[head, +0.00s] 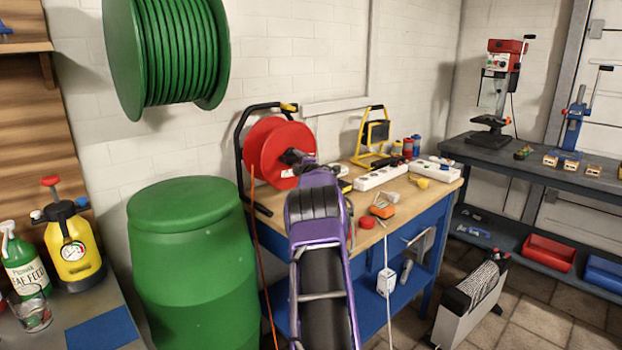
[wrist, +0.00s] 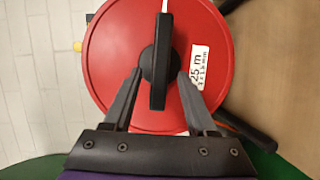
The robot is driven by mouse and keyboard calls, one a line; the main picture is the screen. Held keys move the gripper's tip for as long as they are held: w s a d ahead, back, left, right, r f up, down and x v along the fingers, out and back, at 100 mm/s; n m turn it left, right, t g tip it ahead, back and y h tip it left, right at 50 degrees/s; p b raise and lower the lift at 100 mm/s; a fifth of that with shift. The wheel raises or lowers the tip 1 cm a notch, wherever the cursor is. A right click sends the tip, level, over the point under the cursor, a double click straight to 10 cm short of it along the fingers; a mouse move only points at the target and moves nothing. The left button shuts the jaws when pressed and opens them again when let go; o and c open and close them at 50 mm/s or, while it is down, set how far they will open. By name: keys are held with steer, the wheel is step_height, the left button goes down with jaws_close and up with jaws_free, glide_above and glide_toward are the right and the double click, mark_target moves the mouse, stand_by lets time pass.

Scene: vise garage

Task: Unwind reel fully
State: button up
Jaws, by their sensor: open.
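The red cable reel (head: 276,150) stands upright in a black frame at the left end of the workbench. It fills much of the wrist view (wrist: 115,65), with a white label reading 25 m on its face. A black crank handle or knob (wrist: 160,60) sticks out from the reel's middle. My gripper (wrist: 157,75) is open, with one fingertip on each side of the black hub, close to it. Whether the fingers touch it, I cannot tell. An orange-red cable (head: 254,220) hangs from the reel down past the bench.
The workbench (head: 440,192) also holds white power strips (head: 380,177), a yellow work lamp (head: 372,135) and an orange tool (head: 383,207). A green barrel (head: 190,260) stands left of my arm. A green hose reel (head: 170,50) hangs above it. A heater (head: 470,305) stands on the floor.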

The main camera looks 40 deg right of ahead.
steer(key=v, duration=1.4)
steer(key=shift+s+b, duration=0.15)
steer(key=shift+b, duration=0.25)
steer(key=shift+a, duration=0.1)
